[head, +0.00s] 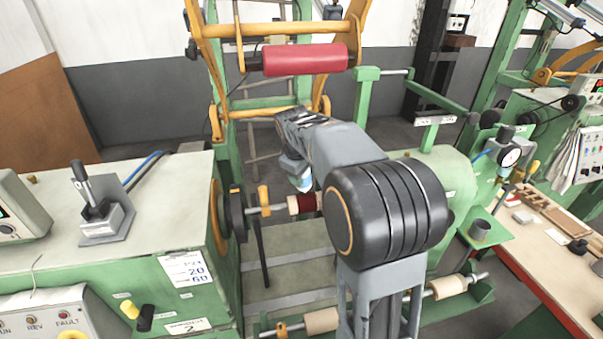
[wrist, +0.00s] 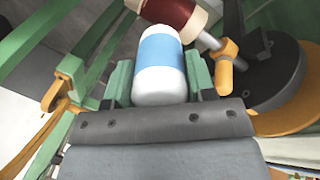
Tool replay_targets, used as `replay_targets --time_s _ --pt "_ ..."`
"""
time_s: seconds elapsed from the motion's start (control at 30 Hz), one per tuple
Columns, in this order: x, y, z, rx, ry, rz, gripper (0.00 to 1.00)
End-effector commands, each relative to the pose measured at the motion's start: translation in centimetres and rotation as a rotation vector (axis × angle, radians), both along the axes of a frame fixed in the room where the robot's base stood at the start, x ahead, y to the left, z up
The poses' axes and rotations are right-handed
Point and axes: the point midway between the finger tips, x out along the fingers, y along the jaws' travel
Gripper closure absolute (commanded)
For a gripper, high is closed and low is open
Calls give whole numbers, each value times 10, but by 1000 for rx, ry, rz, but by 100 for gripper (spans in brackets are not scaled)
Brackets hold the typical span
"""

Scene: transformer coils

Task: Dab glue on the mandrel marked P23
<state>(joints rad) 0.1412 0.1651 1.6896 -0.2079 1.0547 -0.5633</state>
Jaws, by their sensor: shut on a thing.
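My gripper (wrist: 158,82) is shut on a white glue bottle (wrist: 158,92) with a blue band, held between its two green fingers. In the head view the bottle (head: 299,176) shows just above the mandrel, partly hidden by my arm. The mandrel is a steel shaft (head: 271,208) with a cream roll and a dark red winding (head: 308,203). In the wrist view the winding (wrist: 172,10) lies right beyond the bottle's far end; I cannot tell whether they touch. A card (head: 187,268) on the green machine reads something like "-23", "20", "60"; its first character is unclear.
A yellow clamp (head: 264,199) and a dark round chuck (head: 236,215) sit at the shaft's left end. A red roller (head: 305,59) hangs above on a yellow frame. A lower shaft carries cream rolls (head: 322,320). A workbench (head: 550,262) stands at right.

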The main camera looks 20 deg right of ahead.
Motion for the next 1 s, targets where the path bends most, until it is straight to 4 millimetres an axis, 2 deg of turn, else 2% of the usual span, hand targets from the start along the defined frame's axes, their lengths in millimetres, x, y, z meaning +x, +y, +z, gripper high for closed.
replay_targets --time_s 1.0 --pt "0 0 -6 0 0 0 76"
